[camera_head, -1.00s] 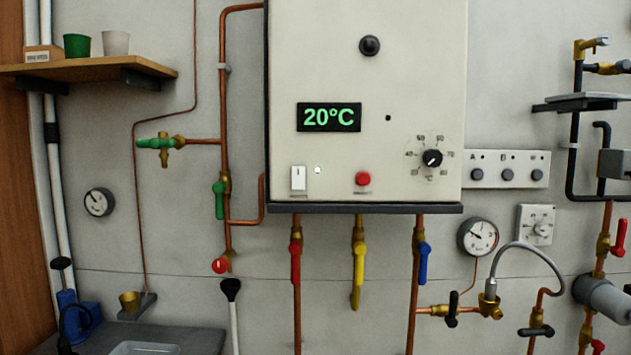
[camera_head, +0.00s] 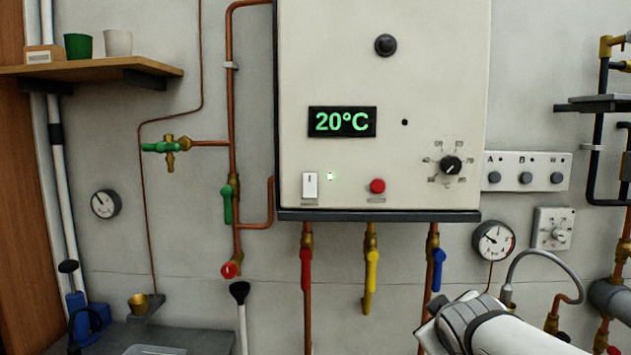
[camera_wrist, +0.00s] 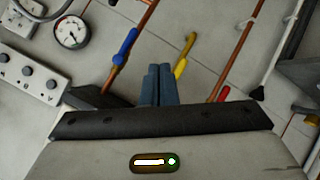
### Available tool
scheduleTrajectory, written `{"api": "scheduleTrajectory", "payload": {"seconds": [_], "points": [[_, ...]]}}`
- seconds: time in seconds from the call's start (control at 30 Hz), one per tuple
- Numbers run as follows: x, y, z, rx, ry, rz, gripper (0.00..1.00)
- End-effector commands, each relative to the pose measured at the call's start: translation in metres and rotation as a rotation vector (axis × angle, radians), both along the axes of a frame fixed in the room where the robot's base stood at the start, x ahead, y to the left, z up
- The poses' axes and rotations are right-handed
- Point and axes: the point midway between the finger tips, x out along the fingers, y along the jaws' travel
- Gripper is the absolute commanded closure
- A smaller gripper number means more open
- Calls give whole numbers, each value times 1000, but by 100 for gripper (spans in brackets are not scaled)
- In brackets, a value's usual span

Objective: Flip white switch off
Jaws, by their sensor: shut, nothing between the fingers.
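The white switch (camera_head: 310,185) is a small upright rocker on the lower left of the pale boiler panel (camera_head: 400,50). A dark mark shows near the top of the rocker. In the wrist view, my gripper (camera_wrist: 160,68) has its two dark blue fingers together with nothing between them. They point toward the wall with the valves, and the switch is not in that view. In the head view my white arm shows at the lower right, and the fingers cannot be made out there.
The display (camera_head: 342,122) reads 20°C. A red button (camera_head: 377,186) and a black dial (camera_head: 451,165) are right of the switch. Red (camera_head: 306,270), yellow (camera_head: 371,270) and blue (camera_head: 438,270) valve levers hang under the boiler's dark bottom ledge (camera_head: 380,215).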

Motion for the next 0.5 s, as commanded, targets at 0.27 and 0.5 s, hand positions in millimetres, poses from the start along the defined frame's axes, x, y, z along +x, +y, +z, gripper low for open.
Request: {"api": "scheduleTrajectory", "payload": {"seconds": [0.27, 0.5], "points": [[77, 79, 167, -404, -464, 616, 100], [69, 138, 205, -587, -616, 1034, 100]]}}
